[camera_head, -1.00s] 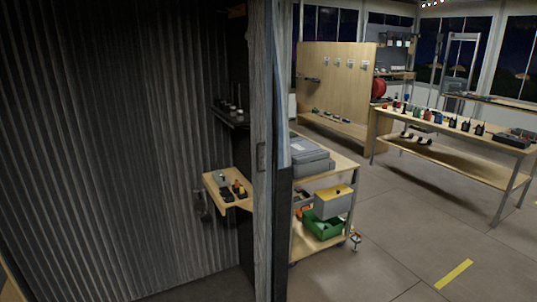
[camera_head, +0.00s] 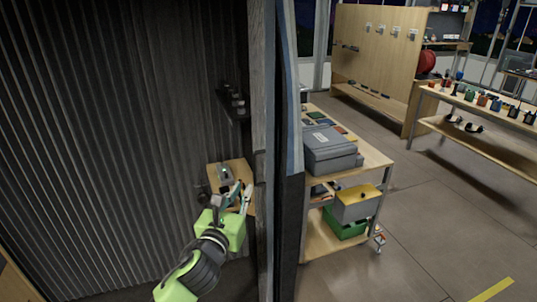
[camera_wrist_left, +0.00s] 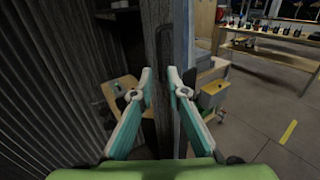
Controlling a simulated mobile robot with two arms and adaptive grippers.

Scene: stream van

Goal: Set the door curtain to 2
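A grey ribbed sheet (camera_head: 110,130) fills the left of the head view and also shows in the wrist view (camera_wrist_left: 40,80). It ends near a worn grey upright (camera_head: 262,110), beside which a narrow blue-grey strip (camera_head: 291,90) hangs. I cannot tell for sure which of these is the door curtain, and no number marking is readable. My left gripper (camera_head: 240,190) is in front of the sheet, left of the upright. In the wrist view its two teal fingers (camera_wrist_left: 160,78) are apart, with nothing between the tips and the upright (camera_wrist_left: 178,40) beyond them. My right gripper is not in view.
A small wooden shelf (camera_head: 234,170) with small items is behind my left gripper. Right of the upright stands a cart (camera_head: 378,160) with a grey case (camera_head: 330,150) and boxes. A workbench (camera_head: 470,130) is farther right. Floor (camera_head: 430,220) is open between them.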

